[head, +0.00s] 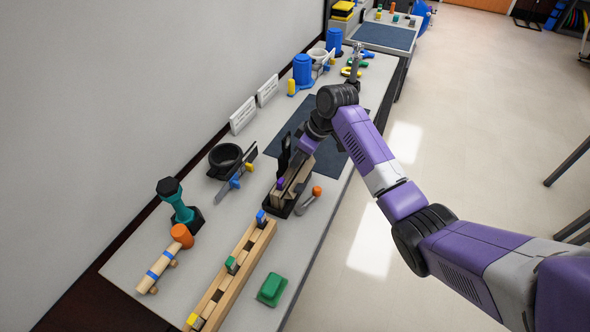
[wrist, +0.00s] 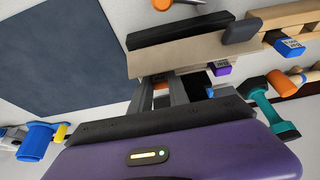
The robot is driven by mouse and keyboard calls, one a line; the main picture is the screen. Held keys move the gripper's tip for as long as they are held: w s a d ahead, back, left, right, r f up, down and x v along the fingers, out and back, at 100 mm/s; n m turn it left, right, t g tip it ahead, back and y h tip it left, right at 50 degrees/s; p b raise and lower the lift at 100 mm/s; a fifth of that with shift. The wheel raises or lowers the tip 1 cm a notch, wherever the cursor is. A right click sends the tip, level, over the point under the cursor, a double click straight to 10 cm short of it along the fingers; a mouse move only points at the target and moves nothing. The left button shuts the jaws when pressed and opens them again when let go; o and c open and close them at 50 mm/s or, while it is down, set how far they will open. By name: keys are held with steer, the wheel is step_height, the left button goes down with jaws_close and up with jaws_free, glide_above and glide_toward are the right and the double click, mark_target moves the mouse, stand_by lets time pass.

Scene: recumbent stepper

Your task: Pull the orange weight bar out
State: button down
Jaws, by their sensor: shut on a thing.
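A wooden slotted unit (head: 297,180) stands in a black tray on the table, with a tall black upright at its back. My gripper (head: 300,168) reaches down to it from the right. In the wrist view my two grey fingers (wrist: 162,88) point at the unit's wooden side panel (wrist: 185,52). A small orange piece, which I take as the orange weight bar (wrist: 160,82), shows between the fingers. Most of the bar is hidden by the panel and fingers. A purple block (wrist: 221,69) sits on the unit beside the gripper.
A grey lever with an orange knob (head: 316,191) lies close to the unit's right side. A wooden rail with coloured blocks (head: 240,258), a green block (head: 271,289), a teal dumbbell (head: 178,203) and a black bowl (head: 225,158) stand nearby. A dark mat (head: 345,170) lies behind.

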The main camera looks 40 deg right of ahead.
steer(key=shift+r+p, duration=0.95)
steer(key=shift+r, duration=0.15)
stand_by(0.7)
step_height(320, 180, up, 7)
steer(key=p, duration=0.3)
steer(key=shift+f+p, duration=0.2)
steer(key=shift+p, duration=0.15)
stand_by(1.0)
steer(key=shift+r, duration=0.15)
steer(key=shift+r, duration=1.35)
